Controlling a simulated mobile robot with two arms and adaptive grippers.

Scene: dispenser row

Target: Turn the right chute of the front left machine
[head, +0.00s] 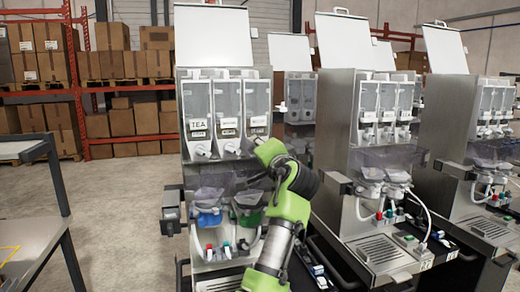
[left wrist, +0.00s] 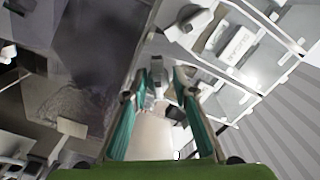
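The front left machine (head: 223,105) stands upright with three clear canisters in a row, the left one labelled TEA. White chutes sit under them; the left chute (head: 203,152) and middle chute (head: 231,149) show. The right chute is mostly hidden behind my green left arm in the head view. My left gripper (left wrist: 160,78) is at that right chute, its two teal fingers apart. A pale grey part (left wrist: 158,80), probably the right chute, lies between the fingertips; contact cannot be told. Another chute (left wrist: 188,22) shows beyond. My right gripper is not in view.
Blue (head: 208,218) and green (head: 249,217) parts sit below the chutes, beside clear covers. A second machine (head: 372,150) stands close on the right, and another (head: 470,140) beyond it. A metal table (head: 35,240) is at left. Open floor lies between.

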